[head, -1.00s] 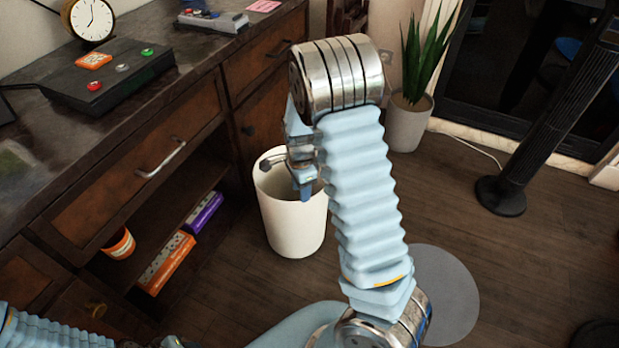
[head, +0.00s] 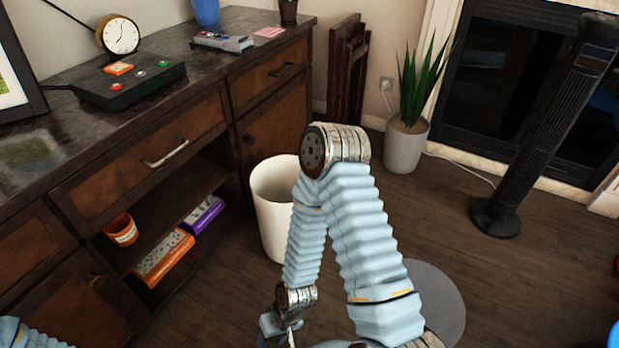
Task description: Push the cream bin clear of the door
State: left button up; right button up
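The cream bin (head: 270,218) stands upright on the wooden floor, close in front of the cabinet's dark brown door (head: 272,128). The bin covers the lower part of the door, and my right forearm hides the bin's right side. My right gripper (head: 278,332) is low at the bottom edge of the picture, below and nearer than the bin, apart from it. Its fingers are small and partly cut off, so I cannot tell if they are open. Only a bit of my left arm shows at the bottom left corner; the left gripper is out of view.
The cabinet's open shelf holds an orange pot (head: 121,229), an orange box (head: 163,257) and a purple box (head: 203,214). A potted plant (head: 405,145) and a black tower fan (head: 497,215) stand to the right. A grey disc (head: 440,300) lies on the floor. Floor between bin and plant is clear.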

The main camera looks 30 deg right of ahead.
aim_at(272, 182)
jog(key=z, duration=1.9)
jog(key=i+j, duration=0.15)
jog(key=j, duration=0.25)
jog(key=i+j, duration=0.1)
jog(key=j, duration=0.35)
